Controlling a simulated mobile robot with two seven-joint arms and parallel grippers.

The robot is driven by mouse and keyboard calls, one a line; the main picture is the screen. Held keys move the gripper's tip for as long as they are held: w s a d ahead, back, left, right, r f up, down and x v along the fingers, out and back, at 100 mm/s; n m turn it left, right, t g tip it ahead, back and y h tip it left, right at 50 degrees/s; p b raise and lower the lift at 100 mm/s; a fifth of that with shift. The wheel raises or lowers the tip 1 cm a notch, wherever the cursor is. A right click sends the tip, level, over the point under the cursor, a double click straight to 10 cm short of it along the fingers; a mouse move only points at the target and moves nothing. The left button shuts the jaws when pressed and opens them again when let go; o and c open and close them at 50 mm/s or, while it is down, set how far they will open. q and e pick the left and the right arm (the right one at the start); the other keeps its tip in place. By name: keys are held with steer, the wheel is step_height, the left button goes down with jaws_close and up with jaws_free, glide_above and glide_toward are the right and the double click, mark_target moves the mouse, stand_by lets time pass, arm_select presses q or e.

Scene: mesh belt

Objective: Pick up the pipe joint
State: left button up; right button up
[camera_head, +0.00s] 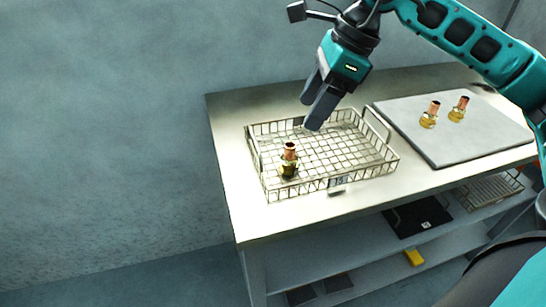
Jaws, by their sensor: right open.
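A pipe joint (289,160) with a copper-coloured top and a brass-coloured base stands upright in the left front part of a wire mesh basket (362,176). Two similar pipe joints, one nearer (429,115) and one farther right (459,109), stand on a grey board (458,146) at the right. My right gripper (314,108) is open and empty. It appears above the back of the basket, behind and to the right of the joint in it. My left gripper is not in view.
The basket and board rest on a pale table (229,133). Its left end is clear. The basket's wire rim and raised handles surround the joint.

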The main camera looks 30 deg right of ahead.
mark_target(291, 144)
steer(key=x, duration=1.2)
steer(key=shift+d+f, duration=0.1)
steer(key=shift+f, duration=0.3)
steer(key=c, duration=1.2)
jaws_close()
steer(key=shift+r, duration=0.15)
